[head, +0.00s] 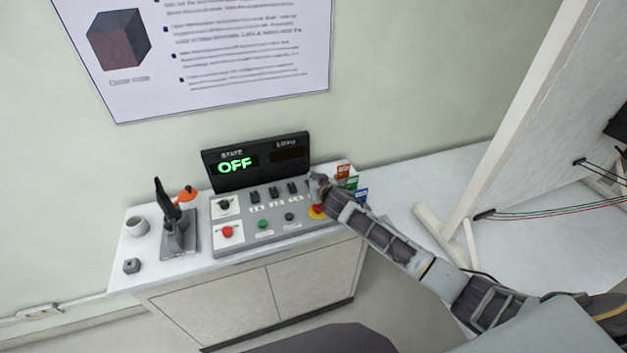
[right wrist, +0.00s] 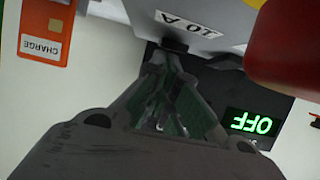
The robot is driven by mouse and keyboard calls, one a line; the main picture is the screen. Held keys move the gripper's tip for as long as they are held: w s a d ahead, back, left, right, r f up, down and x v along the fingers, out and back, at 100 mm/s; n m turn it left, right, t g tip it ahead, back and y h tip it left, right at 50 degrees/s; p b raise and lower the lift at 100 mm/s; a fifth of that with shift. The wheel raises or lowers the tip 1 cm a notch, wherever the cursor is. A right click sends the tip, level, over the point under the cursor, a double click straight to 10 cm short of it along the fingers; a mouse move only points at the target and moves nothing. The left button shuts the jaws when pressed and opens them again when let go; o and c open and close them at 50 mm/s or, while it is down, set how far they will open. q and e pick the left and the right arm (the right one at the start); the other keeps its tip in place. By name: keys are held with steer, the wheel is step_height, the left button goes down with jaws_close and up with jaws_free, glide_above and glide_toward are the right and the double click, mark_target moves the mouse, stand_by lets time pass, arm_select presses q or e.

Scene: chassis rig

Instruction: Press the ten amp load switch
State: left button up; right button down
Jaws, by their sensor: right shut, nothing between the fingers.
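The control panel (head: 262,233) stands on the white bench with a dark display (head: 229,180) reading green OFF under STATE. Several black switches (head: 273,193) line its upper part; their labels are too small to read from the head. My right gripper (head: 317,184) is shut and empty at the right end of this row. In the right wrist view its fingertips (right wrist: 170,58) are at a dark switch (right wrist: 175,46) beside an upside-down "10 A" label (right wrist: 187,23). I cannot tell whether they touch the switch. The gripper partly hides it. My left gripper is out of view.
A red button on yellow (head: 317,212) is close below the right gripper. Coloured cards, including an orange CHARGE card (right wrist: 45,35), stand to its right. A white frame (head: 500,130) rises at right.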

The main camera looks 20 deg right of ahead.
steer(key=shift+s+f, duration=0.2)
steer(key=shift+f, duration=0.25)
steer(key=shift+w+r, duration=0.15)
steer(key=shift+w, duration=0.05)
steer(key=shift+w+r, duration=0.25)
steer(key=shift+w, duration=0.2)
steer(key=shift+w, duration=0.1)
steer(key=shift+r, duration=0.15)
stand_by(0.3)
